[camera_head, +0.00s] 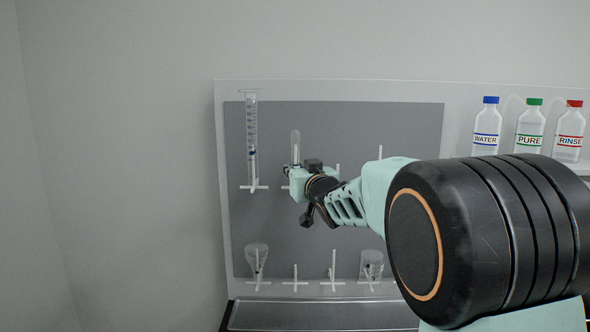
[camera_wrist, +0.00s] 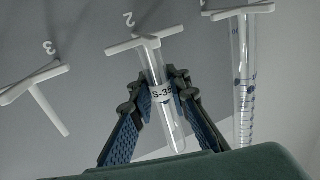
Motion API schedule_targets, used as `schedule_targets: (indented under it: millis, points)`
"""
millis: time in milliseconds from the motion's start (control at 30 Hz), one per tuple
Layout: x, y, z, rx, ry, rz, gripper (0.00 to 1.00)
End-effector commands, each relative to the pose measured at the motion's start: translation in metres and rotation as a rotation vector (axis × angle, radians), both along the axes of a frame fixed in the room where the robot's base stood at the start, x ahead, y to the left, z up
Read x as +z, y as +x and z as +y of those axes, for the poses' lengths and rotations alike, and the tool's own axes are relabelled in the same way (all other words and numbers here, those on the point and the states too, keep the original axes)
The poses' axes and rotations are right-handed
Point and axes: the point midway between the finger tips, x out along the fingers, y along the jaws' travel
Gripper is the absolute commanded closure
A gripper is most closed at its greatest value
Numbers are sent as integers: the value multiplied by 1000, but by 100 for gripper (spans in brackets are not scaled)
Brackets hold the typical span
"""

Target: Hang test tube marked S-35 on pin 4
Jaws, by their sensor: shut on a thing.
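The clear test tube with label S-35 (camera_wrist: 162,92) is in the wrist view, its open end at the white pin marked 2 (camera_wrist: 147,42). The pin's stem appears to be inside the tube. My gripper (camera_wrist: 162,97) is shut on the tube, one finger on each side of the label. In the head view the test tube (camera_head: 295,147) stands upright, closed end up, above my gripper (camera_head: 298,180) at the grey board. Pin 4 cannot be identified by number; a white pin tip (camera_head: 380,152) shows in the upper row above my arm.
A graduated cylinder (camera_head: 251,140) hangs left of the tube. Pin 3 (camera_wrist: 34,82) is bare in the wrist view. A flask (camera_head: 256,258) and a beaker (camera_head: 372,264) hang on the lower row. Bottles (camera_head: 486,128) stand on a shelf at right. My arm hides the board's right part.

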Motion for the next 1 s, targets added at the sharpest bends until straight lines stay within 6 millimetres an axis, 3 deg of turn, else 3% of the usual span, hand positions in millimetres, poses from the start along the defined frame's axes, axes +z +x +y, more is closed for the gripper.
schedule_targets:
  millis: [1000]
  points:
    - [99, 0, -1, -1, 1, -1, 100]
